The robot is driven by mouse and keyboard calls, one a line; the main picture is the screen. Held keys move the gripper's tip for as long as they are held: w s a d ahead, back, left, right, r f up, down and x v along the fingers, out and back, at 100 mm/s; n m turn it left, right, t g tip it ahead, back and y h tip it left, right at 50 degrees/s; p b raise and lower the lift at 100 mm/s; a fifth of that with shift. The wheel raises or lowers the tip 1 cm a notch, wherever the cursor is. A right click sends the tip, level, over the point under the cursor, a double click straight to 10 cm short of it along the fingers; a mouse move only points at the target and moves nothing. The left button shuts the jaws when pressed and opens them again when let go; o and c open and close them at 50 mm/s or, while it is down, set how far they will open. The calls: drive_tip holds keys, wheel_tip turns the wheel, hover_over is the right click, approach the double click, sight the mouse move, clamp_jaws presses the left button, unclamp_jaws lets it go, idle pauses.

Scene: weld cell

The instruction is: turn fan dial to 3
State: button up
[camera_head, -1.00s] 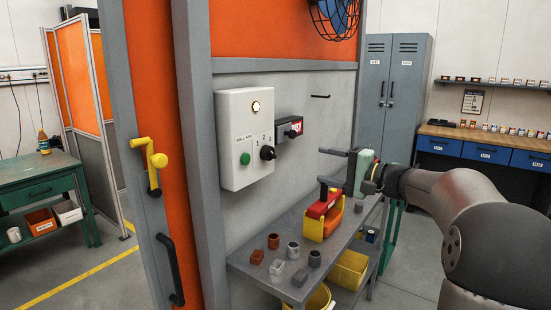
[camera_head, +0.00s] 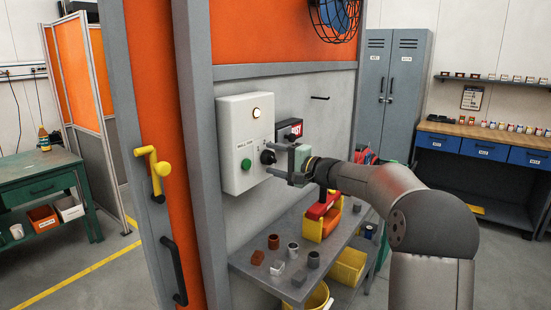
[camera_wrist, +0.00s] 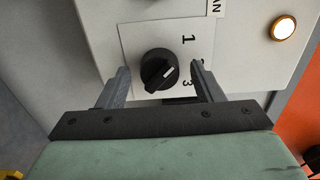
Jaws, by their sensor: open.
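The fan dial (camera_wrist: 159,70) is a round black knob with a white pointer line, on a white plate in the wrist view. The 1 and the 3 are readable; the 2 is mostly hidden by a finger. My gripper (camera_wrist: 161,67) is open, one finger on each side of the knob, with gaps visible. In the head view my gripper (camera_head: 272,159) is at the dial, on the front of the white control box (camera_head: 234,120); the fingers partly cover the dial.
The control box also has a lit lamp (camera_head: 256,112) and a green button (camera_head: 246,164). A dark box with a red label (camera_head: 295,130) is on the wall just right of it. Below, a grey shelf (camera_head: 250,268) holds small parts and a red-and-yellow item (camera_head: 322,218).

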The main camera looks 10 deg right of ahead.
drive_tip(key=c, duration=1)
drive_tip(key=shift+o, duration=0.2)
drive_tip(key=shift+m, duration=0.3)
drive_tip(key=m, duration=0.3)
drive_tip(key=shift+m, duration=0.3)
drive_tip(key=m+p, duration=0.1)
drive_tip(key=m, duration=0.3)
drive_tip(key=shift+r, duration=0.1)
drive_tip(key=m+p, duration=0.2)
drive_tip(key=m, duration=0.3)
drive_tip(key=shift+m+p, duration=1.9)
drive_tip(key=shift+m, duration=0.4)
